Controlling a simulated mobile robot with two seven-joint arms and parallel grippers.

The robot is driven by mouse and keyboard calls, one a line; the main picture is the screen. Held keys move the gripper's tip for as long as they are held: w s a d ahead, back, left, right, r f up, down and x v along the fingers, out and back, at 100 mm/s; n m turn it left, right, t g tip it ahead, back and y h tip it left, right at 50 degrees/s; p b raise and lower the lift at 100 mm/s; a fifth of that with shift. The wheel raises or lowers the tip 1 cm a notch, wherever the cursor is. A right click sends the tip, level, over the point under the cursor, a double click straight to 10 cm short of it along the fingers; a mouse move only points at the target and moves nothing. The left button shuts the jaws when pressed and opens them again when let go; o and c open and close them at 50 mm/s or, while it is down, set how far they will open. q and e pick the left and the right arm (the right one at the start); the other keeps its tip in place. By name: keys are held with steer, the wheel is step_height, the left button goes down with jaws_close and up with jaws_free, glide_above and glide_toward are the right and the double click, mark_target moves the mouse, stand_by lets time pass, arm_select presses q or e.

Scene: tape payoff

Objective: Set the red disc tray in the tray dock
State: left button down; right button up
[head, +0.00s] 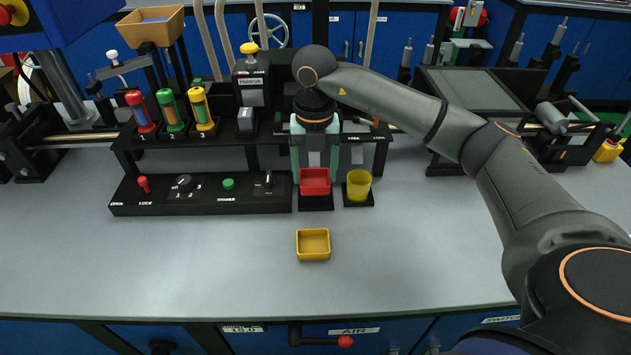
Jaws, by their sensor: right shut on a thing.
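The red disc tray (315,182) is a small open square tray at the black tray dock (316,203), near the middle of the bench. It appears upright and lined up with the dock; I cannot tell whether it rests fully on it. My right gripper (315,165) points down from above, its pale fingers on either side of the tray, shut on it. The tray's back edge is partly hidden by the fingers. My left gripper is out of view.
A yellow cup (358,186) stands close to the right of the dock. A yellow square tray (313,244) lies on the bench in front. A black control panel (205,193) stands to the left, with a rack of coloured cylinders above it. The front of the bench is otherwise clear.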

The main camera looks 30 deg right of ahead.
mark_target(316, 181)
steer(key=shift+w+d+f, duration=0.15)
steer(key=shift+f, duration=0.15)
step_height(316, 181, down, 3)
steer(key=shift+w+d+f, duration=0.1)
steer(key=shift+f, duration=0.05)
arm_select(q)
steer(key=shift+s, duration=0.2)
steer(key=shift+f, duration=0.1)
arm_select(e)
steer(key=shift+f, duration=0.2)
steer(key=o, duration=1)
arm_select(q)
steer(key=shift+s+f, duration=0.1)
arm_select(e)
steer(key=shift+o, duration=0.2)
